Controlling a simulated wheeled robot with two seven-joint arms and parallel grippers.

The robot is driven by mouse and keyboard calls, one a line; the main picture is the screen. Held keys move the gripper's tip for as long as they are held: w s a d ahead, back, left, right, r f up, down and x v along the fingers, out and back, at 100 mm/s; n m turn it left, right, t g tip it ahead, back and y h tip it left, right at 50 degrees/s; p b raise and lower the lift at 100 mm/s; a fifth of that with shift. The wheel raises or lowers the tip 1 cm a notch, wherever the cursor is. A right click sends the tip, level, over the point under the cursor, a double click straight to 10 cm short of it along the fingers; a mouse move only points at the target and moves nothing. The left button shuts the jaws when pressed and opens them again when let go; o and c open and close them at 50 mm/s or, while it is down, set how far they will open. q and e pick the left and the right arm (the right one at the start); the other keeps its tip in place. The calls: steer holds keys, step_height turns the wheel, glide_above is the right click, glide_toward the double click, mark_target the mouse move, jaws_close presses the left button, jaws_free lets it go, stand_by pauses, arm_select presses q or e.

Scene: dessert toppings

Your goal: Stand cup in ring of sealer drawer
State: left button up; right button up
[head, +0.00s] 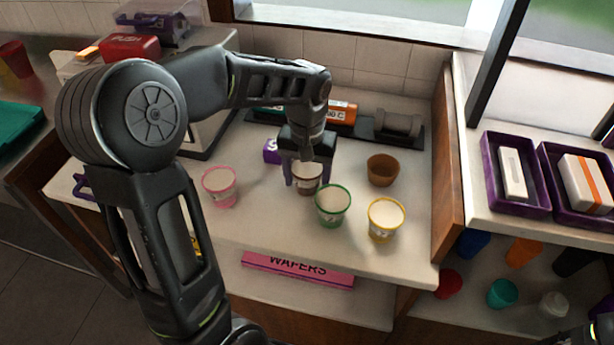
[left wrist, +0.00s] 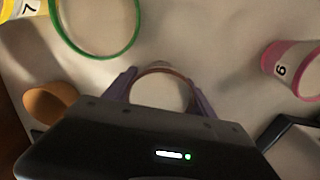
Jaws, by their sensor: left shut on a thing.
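My left gripper (head: 306,180) is shut on a white cup with a brown lower part (head: 306,172), at the middle of the counter. In the left wrist view, the brown-rimmed cup (left wrist: 160,88) sits between the purple fingers (left wrist: 160,92). I cannot tell whether it touches the counter. A pale machine with a red PUSH part (head: 130,47), seemingly the sealer, stands at the back left, largely hidden by my left arm. A purple handle-like piece (head: 82,187) shows at its front left. I cannot make out the drawer's ring.
Close around the held cup stand a pink cup (head: 220,187), a green-rimmed cup (head: 332,206), a yellow-rimmed cup (head: 385,220) and a brown cup (head: 382,170). A dark rack with rolls (head: 397,124) lies behind. A pink WAFERS box (head: 297,270) lies on the shelf below.

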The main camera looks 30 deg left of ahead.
mark_target(307, 167)
arm_select(q)
steer(key=shift+f, duration=0.2)
steer(key=o, duration=1.5)
steer(key=shift+r, duration=0.2)
step_height(307, 167, up, 12)
steer(key=shift+r, duration=0.1)
steer(key=shift+o, duration=0.5)
